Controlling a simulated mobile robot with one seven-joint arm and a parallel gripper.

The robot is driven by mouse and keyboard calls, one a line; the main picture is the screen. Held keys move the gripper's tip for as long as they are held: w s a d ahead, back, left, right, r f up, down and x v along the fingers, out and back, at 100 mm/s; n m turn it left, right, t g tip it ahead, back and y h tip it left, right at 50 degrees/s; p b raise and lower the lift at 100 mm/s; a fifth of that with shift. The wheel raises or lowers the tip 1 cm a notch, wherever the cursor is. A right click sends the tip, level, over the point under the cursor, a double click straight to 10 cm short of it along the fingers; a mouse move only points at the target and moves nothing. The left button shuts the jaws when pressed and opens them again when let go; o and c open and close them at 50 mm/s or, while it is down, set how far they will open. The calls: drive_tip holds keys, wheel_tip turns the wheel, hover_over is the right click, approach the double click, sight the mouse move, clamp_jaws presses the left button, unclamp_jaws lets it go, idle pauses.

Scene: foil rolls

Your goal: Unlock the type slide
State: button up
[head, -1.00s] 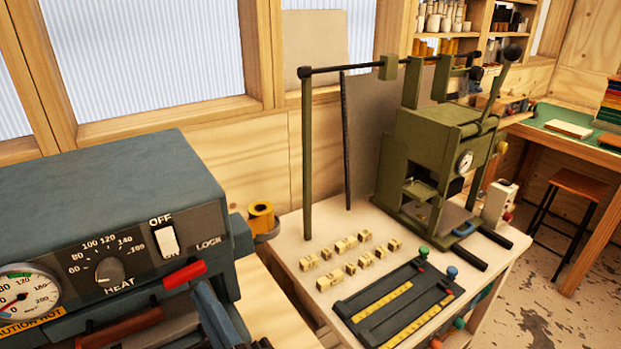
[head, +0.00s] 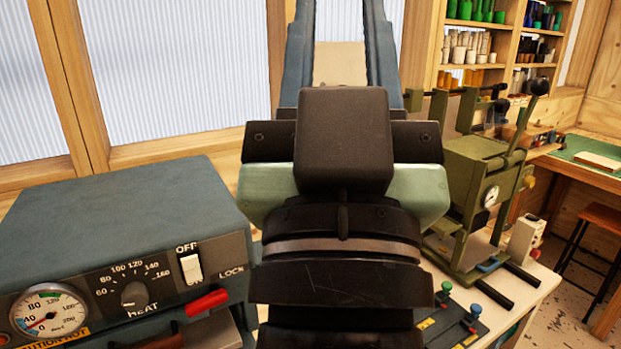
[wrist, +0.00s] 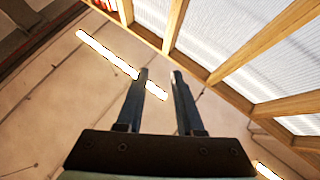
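The blue-grey machine (head: 110,215) at the left carries a LOCK label (head: 231,271) with a red-gripped handle (head: 208,302) just below it. No part is labelled as the type slide, so I cannot tell which one it is. My gripper (wrist: 160,76) points up at the ceiling in the wrist view, its two fingers apart with nothing between them. In the head view my wrist and gripper stand upright in the middle, to the right of the red handle and apart from it in the picture. The fingertips are cut off at the top there.
The olive press (head: 470,180) stands on the pale table at the right, partly hidden by my arm. A dark rack with green and blue knobs (head: 472,318) is partly hidden too. Shelves (head: 490,28) and a green-topped bench (head: 585,147) are behind.

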drive_tip(key=o, duration=0.5)
drive_tip(key=w+a+f+g+y+p, duration=0.1)
drive_tip(key=f, duration=0.1)
drive_tip(key=w+a+f+n+g+y+p, duration=0.1)
drive_tip(key=w+f+g, duration=0.1)
drive_tip(key=f, duration=0.1)
drive_tip(key=w+a+f+n+g+p, duration=0.1)
drive_tip(key=f, duration=0.2)
drive_tip(key=shift+w+a+g+y+p, duration=0.3)
drive_tip(key=shift+w+a+y, duration=0.1)
drive_tip(key=shift+c, duration=0.2)
drive_tip(key=shift+o, duration=1.3)
wheel_tip(320, 180, down, 6)
drive_tip(key=a+n+g+y+p, duration=0.1)
drive_tip(key=a+g+p, duration=0.1)
drive_tip(key=shift+w+a, duration=0.2)
drive_tip(key=shift+w, duration=0.15)
drive_tip(key=shift+o, duration=1.1)
drive_tip(key=s+a+f+n+g+y+p, duration=0.1)
drive_tip(key=s+a+f+n+g+p, duration=0.1)
drive_tip(key=f, duration=0.7)
drive_tip(key=shift+a+g+p, duration=0.4)
drive_tip(key=shift+a+g, duration=0.25)
drive_tip(key=shift+g, duration=0.55)
drive_tip(key=n+g+y+p, duration=0.1)
drive_tip(key=n+g+p, duration=0.1)
drive_tip(key=g, duration=0.2)
approach(207, 303)
drive_tip(key=p+x, duration=0.3)
drive_tip(key=x, duration=0.6)
